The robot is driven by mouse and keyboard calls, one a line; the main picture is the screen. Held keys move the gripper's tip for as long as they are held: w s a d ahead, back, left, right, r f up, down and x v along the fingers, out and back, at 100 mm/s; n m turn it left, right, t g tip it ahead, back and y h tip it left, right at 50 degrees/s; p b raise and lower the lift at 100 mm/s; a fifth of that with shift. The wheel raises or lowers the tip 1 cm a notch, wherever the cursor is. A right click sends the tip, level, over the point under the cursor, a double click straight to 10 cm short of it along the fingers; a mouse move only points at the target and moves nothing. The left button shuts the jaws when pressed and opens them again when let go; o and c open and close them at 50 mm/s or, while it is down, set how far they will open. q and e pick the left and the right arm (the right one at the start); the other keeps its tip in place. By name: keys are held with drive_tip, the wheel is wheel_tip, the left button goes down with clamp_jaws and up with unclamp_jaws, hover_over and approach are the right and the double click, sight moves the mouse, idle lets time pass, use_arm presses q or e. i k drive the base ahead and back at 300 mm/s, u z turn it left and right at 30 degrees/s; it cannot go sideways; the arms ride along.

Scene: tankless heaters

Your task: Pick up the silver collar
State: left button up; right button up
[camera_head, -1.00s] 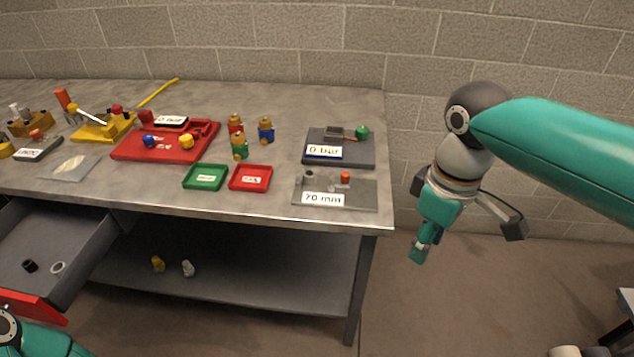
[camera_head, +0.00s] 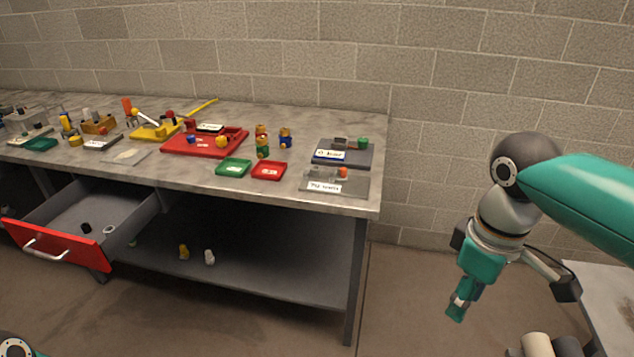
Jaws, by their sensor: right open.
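A small silver-grey ring (camera_head: 109,230), which looks like the silver collar, lies in the open drawer (camera_head: 60,207) under the left part of the bench. A small black ring or cylinder (camera_head: 86,228) lies left of it, apart from it. My right gripper (camera_head: 457,308) hangs in free air right of the bench, pointing down, open and empty, far from the drawer. My left gripper is out of view; only a bit of my left arm shows at the bottom left corner.
The workbench (camera_head: 300,203) carries a red tray (camera_head: 180,147), a small green tray (camera_head: 233,167), a small red tray (camera_head: 269,171) and several fittings. A yellow piece (camera_head: 184,252) and a white piece (camera_head: 209,257) stand on the lower shelf. Another table (camera_head: 600,295) is at the right edge.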

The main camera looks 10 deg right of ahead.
sight(315, 170)
drive_tip(key=z, duration=1.2)
drive_tip(key=i, duration=1.8)
drive_tip(key=u, duration=2.7)
drive_tip(key=i, duration=0.5)
drive_tip(key=z, duration=0.3)
